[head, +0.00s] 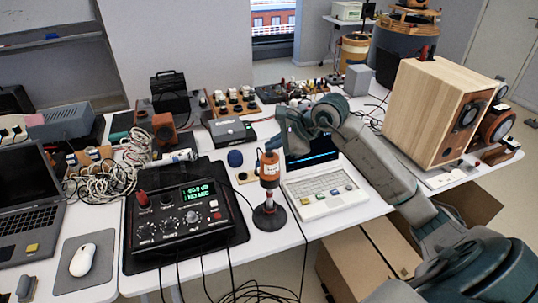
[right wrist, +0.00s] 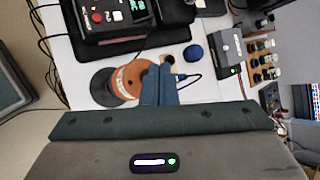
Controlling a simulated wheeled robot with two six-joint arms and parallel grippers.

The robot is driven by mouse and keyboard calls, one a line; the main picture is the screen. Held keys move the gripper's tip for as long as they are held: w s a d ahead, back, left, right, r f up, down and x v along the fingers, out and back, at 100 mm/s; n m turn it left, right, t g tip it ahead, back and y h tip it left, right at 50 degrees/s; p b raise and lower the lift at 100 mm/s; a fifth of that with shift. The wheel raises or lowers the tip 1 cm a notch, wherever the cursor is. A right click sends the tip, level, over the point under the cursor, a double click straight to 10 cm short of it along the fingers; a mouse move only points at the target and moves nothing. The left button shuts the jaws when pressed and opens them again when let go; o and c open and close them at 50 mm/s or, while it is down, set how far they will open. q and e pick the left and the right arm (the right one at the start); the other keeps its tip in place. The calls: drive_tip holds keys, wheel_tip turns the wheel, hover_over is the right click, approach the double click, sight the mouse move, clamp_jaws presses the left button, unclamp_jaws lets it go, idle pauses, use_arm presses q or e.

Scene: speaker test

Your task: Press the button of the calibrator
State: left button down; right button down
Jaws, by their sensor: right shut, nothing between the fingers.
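The calibrator (head: 269,172) looks like an orange upright cylinder with a light label on a round black base (head: 269,216). It stands on the white table, left of the keyboard device. In the right wrist view the calibrator (right wrist: 130,79) shows from above, beside the fingers. My right gripper (head: 270,148) points down close to the calibrator's top; its fingers also show in the right wrist view (right wrist: 158,72), shut and empty. I cannot tell whether they touch the calibrator. The button itself cannot be made out. My left gripper is not in view.
A black meter (head: 178,209) with a lit green display stands left of the calibrator. A wooden speaker (head: 430,110) stands at right. Cables hang over the front edge.

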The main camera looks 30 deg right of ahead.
sight(273, 156)
drive_tip(key=shift+f+b, duration=0.5)
drive_tip(key=shift+b, duration=0.2)
idle(0.6)
drive_tip(key=shift+r, duration=0.1)
drive_tip(key=shift+r+p, duration=0.4)
drive_tip(key=shift+r, duration=0.5)
drive_tip(key=shift+r, duration=0.1)
drive_tip(key=shift+r+p, duration=1.55)
drive_tip(key=shift+r, duration=1.35)
